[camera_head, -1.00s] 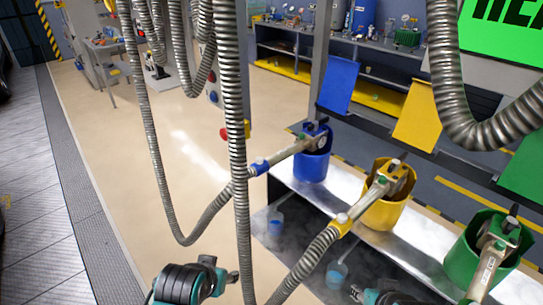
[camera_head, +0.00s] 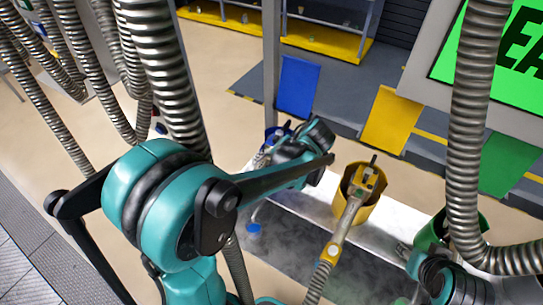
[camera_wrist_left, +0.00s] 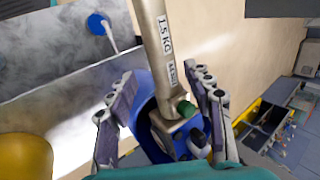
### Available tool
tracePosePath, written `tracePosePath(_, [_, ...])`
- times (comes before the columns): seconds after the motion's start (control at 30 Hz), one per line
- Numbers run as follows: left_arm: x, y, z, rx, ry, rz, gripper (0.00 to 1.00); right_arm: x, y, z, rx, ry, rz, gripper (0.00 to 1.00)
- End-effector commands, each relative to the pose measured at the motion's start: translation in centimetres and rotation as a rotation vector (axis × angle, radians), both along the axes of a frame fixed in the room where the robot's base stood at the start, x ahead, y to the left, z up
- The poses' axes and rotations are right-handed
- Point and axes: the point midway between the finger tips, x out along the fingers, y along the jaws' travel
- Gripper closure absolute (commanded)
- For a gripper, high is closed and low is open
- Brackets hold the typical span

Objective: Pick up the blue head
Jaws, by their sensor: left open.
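The blue head shows in the left wrist view as a grey metal handle (camera_wrist_left: 164,42) marked 1.5 KG, with a green button near its lower end. That end sits in the blue holder (camera_wrist_left: 144,118). My left gripper (camera_wrist_left: 160,72) is open, with one finger on each side of the handle and no clear grip on it. In the head view my left gripper (camera_head: 291,148) is over the blue holder (camera_head: 271,133) and hides most of the head. My right arm shows at the lower right of the head view; its fingers are not visible.
The yellow holder (camera_head: 362,213) with its yellow-banded head stands to the right, and the green holder (camera_head: 432,233) beyond it. Ribbed hoses hang on the left and right. Blue, yellow and green panels stand behind. Vapour lies over the dark trough (camera_head: 290,250).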

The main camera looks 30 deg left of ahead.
Motion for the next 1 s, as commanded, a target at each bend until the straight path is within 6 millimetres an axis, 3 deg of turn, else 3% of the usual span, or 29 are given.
tracePosePath(0.6, [0.6, 4.4, -6.0, 0.003, 0.003, 0.003, 0.49, 0.0, 0.0, -2.0, 0.000, 0.000, 0.000, 0.60])
tracePosePath(0.83, [0.6, 4.5, -6.1, 0.002, 0.002, 0.002, 0.49, 0.0, 0.0, -1.9, 0.000, 0.000, 0.000, 0.60])
tracePosePath(0.87, [0.6, 4.5, -6.1, 0.002, 0.002, 0.002, 0.54, 0.0, 0.0, -1.9, 0.000, 0.000, 0.000, 0.60])
tracePosePath(1.0, [0.6, 4.5, -6.1, 0.002, 0.002, 0.002, 0.91, 0.0, 0.0, -1.9, 0.000, 0.000, 0.000, 0.60])
